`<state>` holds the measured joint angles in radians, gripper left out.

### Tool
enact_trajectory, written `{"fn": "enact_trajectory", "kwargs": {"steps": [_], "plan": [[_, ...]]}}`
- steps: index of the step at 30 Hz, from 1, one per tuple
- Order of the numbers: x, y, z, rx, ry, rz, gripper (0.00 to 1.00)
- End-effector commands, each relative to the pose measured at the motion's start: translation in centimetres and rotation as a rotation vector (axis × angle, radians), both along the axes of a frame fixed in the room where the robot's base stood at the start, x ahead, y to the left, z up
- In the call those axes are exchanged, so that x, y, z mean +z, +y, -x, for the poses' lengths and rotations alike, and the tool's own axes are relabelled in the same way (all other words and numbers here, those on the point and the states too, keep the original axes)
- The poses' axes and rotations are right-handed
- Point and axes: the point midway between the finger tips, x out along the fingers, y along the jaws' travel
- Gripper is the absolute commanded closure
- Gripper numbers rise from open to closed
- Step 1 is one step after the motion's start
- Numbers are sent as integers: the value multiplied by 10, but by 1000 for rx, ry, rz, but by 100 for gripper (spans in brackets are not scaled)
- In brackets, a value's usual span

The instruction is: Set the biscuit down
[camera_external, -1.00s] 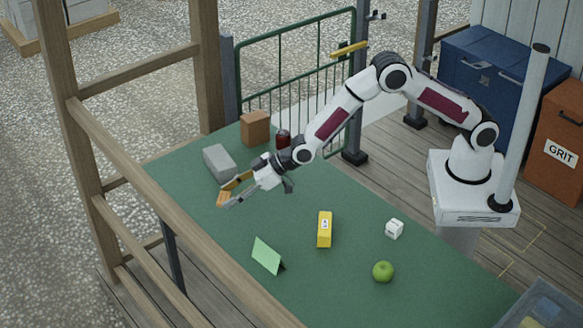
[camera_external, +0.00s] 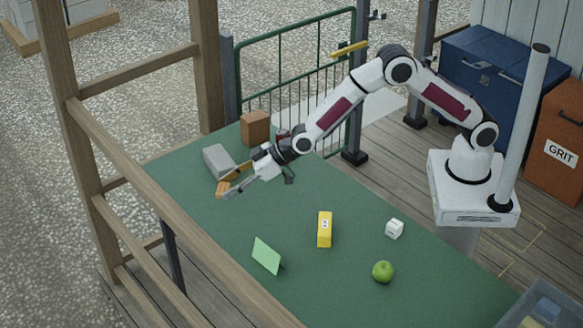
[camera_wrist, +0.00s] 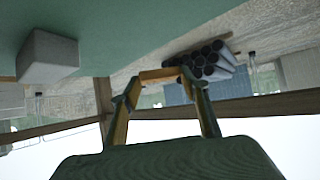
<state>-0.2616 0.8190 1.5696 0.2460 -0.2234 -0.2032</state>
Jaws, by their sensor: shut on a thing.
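My gripper (camera_external: 235,187) is shut on a small orange-tan biscuit (camera_external: 222,188) at the far left part of the green table (camera_external: 215,235). The biscuit seems to be held above the table top. In the wrist view the biscuit (camera_wrist: 160,75) spans the gap between the two fingertips of my gripper (camera_wrist: 160,84).
A grey block (camera_external: 218,161) stands close behind the gripper, with a brown block (camera_external: 255,128) beyond. A red can (camera_external: 282,135) is mostly hidden by my arm. A green card (camera_external: 267,255), yellow box (camera_external: 324,229), white cube (camera_external: 394,229) and green apple (camera_external: 383,271) stand nearer.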

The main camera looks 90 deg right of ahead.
Motion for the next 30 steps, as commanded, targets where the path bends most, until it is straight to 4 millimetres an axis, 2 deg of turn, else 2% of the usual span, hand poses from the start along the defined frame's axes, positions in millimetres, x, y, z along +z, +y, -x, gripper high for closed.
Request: {"fn": "enact_trajectory", "kwargs": {"steps": [6, 11, 17, 30], "plan": [[0, 2, 0, 2, 0, 0, 66], [2, 12, 3, 15, -1, -1, 66], [10, 42, 12, 56, -1, -1, 66], [15, 86, 36, 175, -1, -1, 66]]}}
